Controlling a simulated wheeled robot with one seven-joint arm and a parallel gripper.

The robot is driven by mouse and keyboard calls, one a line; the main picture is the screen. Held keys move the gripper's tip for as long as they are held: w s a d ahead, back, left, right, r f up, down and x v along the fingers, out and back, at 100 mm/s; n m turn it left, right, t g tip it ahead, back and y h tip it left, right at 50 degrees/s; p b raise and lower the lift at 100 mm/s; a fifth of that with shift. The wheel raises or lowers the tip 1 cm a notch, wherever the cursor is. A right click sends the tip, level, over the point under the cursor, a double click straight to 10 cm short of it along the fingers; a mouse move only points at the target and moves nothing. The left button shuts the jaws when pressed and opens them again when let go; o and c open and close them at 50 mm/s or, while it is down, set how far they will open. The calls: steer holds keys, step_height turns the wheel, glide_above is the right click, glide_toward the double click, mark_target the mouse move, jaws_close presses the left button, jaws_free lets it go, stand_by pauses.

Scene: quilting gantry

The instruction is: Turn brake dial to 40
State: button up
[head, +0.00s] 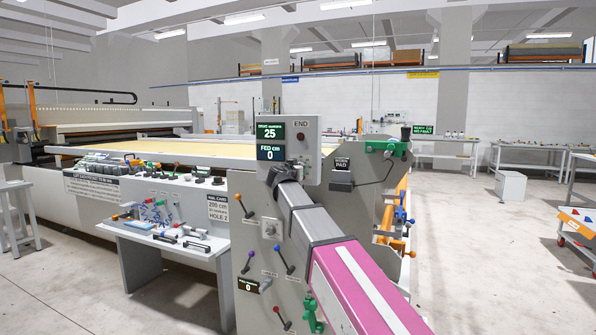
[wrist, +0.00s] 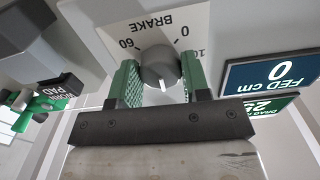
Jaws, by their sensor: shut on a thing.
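The brake dial (wrist: 158,66) is a grey round knob on a pale plate (wrist: 165,22) marked BRAKE, with 0, 10 and 60 legible; the lettering appears upside down in the wrist view. A pale pointer line on the knob points toward the bottom of that view. My gripper (wrist: 159,74) has its green ribbed fingers on both sides of the knob, shut on it. In the head view my gripper (head: 280,175) is at the panel below the displays and hides the dial. The upper display (head: 270,131) reads 25.
A second display (head: 270,153) reads FED cm 0. A green clamp-like part and a dark block labelled WORN PAD (head: 342,165) sit right of my gripper. Levers with coloured knobs (head: 247,209) line the panel below. Open floor (head: 490,270) lies to the right.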

steer(key=shift+a+m, duration=0.1)
steer(key=shift+m, duration=4.1)
steer(key=o, duration=0.9)
steer(key=shift+o, duration=0.2)
steer(key=v, duration=1)
steer(key=shift+s, duration=0.35)
steer(key=shift+a, duration=0.15)
